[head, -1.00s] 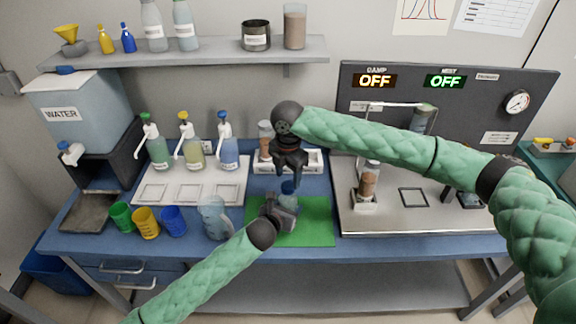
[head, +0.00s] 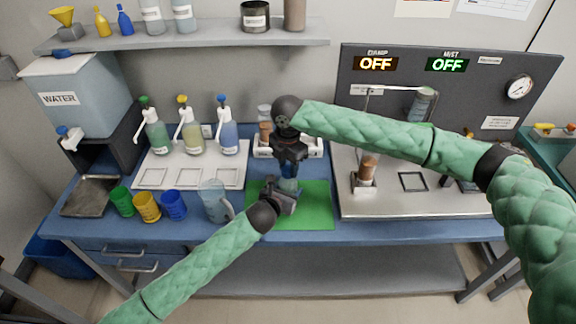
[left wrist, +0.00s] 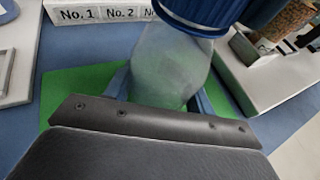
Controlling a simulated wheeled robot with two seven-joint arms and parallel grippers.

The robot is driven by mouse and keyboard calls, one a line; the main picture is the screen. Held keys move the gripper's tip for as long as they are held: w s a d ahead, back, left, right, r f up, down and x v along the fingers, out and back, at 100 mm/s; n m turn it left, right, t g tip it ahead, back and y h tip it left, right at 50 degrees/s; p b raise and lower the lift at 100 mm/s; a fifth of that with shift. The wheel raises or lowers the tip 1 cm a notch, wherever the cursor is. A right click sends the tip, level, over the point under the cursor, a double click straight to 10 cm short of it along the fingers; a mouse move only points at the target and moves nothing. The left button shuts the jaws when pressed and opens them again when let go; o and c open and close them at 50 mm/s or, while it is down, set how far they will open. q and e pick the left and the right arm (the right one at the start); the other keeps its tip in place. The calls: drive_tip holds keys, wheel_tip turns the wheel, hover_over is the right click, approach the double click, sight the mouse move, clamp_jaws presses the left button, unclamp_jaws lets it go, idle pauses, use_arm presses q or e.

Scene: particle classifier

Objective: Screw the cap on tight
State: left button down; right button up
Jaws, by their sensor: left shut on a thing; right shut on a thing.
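A clear jar (head: 288,185) stands upright above the green mat (head: 315,205). My left gripper (head: 284,196) is shut around its body from the front. The left wrist view shows the translucent jar (left wrist: 168,70) between the blue fingers, with a ribbed blue cap (left wrist: 195,15) at its mouth. My right gripper (head: 289,167) points down over the jar and is shut on the cap. Its fingers hide most of the cap in the head view. How far the cap is threaded cannot be told.
A clear pitcher (head: 214,200) and coloured cups (head: 147,206) stand to the left. A white numbered rack (head: 312,148) is behind the jar. The machine's steel deck (head: 440,200) is to the right, with a brown-filled vial (head: 367,168).

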use_arm(q)
drive_tip(key=shift+f, duration=0.1)
use_arm(e)
drive_tip(key=o, duration=1.2)
drive_tip(key=shift+c, duration=0.2)
wheel_tip(320, 180, up, 12)
use_arm(q)
drive_tip(key=shift+c, duration=2.2)
unclamp_jaws()
drive_tip(key=b+v, duration=0.2)
drive_tip(key=v, duration=0.4)
drive_tip(key=shift+f, duration=0.1)
drive_tip(key=shift+b+v, duration=0.3)
drive_tip(key=shift+v, duration=0.7)
use_arm(e)
drive_tip(key=shift+f, duration=1.3)
